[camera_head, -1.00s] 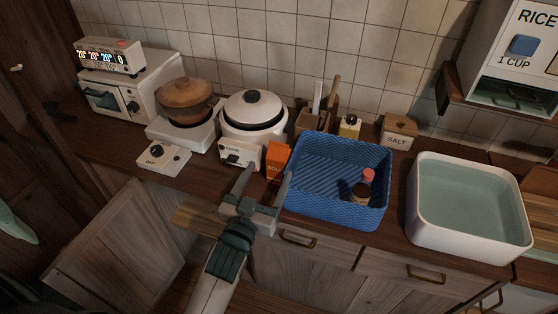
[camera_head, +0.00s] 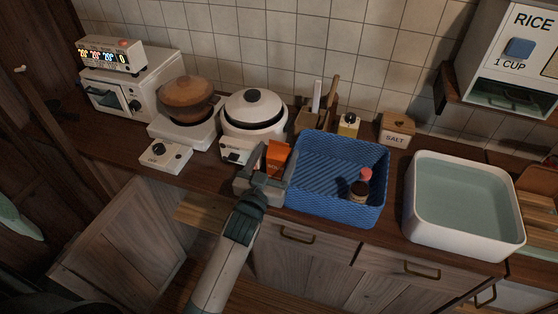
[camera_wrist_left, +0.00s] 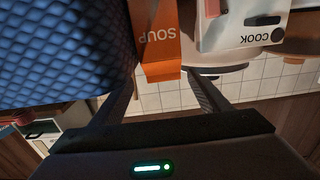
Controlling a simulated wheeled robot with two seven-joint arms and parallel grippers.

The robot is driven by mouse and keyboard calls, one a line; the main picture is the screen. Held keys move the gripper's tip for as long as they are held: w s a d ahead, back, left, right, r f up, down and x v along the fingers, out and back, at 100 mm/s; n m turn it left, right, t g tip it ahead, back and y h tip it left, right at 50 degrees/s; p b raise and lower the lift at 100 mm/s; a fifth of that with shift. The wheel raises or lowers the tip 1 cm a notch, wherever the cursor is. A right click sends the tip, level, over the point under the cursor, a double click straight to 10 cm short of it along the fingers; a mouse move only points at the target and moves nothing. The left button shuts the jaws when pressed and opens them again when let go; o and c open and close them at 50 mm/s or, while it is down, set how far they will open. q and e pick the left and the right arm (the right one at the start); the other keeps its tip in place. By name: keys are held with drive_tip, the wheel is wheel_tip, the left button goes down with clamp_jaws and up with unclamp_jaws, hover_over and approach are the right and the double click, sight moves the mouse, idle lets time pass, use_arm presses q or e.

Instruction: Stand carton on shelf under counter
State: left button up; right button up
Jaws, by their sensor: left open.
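The orange soup carton (camera_head: 278,154) stands upright on the counter, between the rice cooker (camera_head: 254,115) and the blue basket (camera_head: 315,202). My left gripper (camera_head: 274,170) is open at the carton's front, with a finger toward either side and partly hiding its lower part. In the left wrist view the carton (camera_wrist_left: 158,42), marked SOUP, shows upside down ahead of the gap between the open fingers; I cannot tell whether they touch it. The wooden shelf (camera_head: 198,212) shows under the counter, in the open cabinet, partly behind my arm. My right gripper is not in view.
The cabinet door (camera_head: 115,240) hangs open at the lower left. The cooker's control box, marked COOK in the left wrist view (camera_wrist_left: 245,25), is close beside the carton. A brown bottle with a red cap (camera_head: 362,185) is in the basket. A water-filled basin (camera_head: 460,240) stands right.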

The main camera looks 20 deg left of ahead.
sight(278, 145)
use_arm(q)
drive_tip(key=w, duration=0.1)
drive_tip(key=w+p, duration=0.1)
drive_tip(key=w, duration=0.1)
drive_tip(key=shift+w+a+r, duration=0.1)
drive_tip(key=shift+a+r, duration=0.15)
drive_tip(key=shift+w+f+p, duration=0.1)
drive_tip(key=shift+w+p, duration=0.3)
drive_tip(key=shift+w, duration=0.2)
drive_tip(key=c, duration=1.5)
clamp_jaws()
